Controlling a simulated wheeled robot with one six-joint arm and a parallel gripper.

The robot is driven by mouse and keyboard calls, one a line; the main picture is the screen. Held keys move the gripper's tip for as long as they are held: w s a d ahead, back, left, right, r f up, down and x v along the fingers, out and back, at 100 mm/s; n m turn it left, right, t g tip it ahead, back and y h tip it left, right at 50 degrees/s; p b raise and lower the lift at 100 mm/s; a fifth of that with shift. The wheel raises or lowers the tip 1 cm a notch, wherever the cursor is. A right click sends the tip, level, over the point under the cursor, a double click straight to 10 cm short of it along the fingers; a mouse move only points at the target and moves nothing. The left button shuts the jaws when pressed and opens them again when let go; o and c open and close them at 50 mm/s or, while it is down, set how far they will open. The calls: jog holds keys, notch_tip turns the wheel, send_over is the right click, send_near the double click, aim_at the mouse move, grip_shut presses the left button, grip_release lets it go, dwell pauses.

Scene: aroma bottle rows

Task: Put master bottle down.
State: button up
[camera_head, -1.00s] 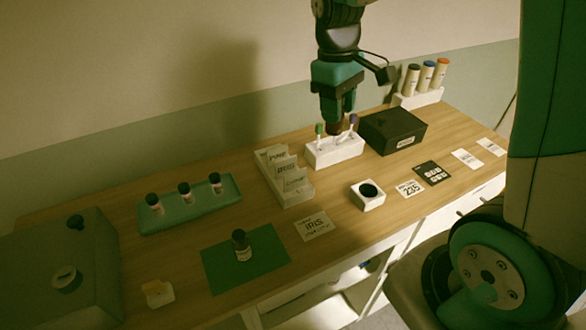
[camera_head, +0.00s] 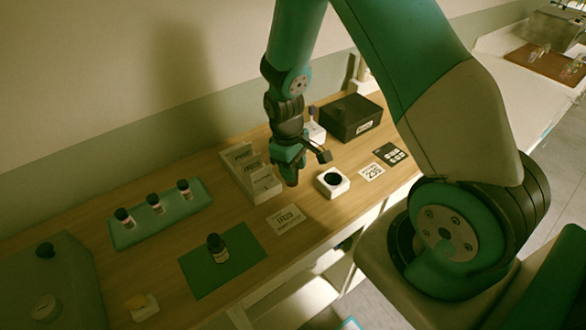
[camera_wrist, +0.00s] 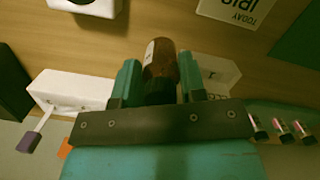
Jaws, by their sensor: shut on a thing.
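My gripper (camera_head: 290,180) is above the table between the tiered label rack and the white square holder. In the wrist view my gripper (camera_wrist: 158,88) is shut on a brown bottle (camera_wrist: 163,62) with a pale label, which I take to be the master bottle. The white square holder (camera_head: 332,189) has a dark round opening and sits right of the gripper. An IRIS card (camera_head: 286,218) lies in front.
The tiered rack (camera_head: 243,172) stands just left of my gripper. A white stand (camera_wrist: 75,90) with a purple-topped piece is close by. A black box (camera_head: 350,123) is behind right. A dark bottle (camera_head: 217,247) stands on a green mat (camera_head: 196,272); a tray (camera_head: 123,234) holds three bottles.

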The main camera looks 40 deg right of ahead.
jog(key=shift+f, duration=0.85)
jog(key=shift+f, duration=0.2)
jog(key=o, duration=0.9)
jog(key=shift+r, duration=0.1)
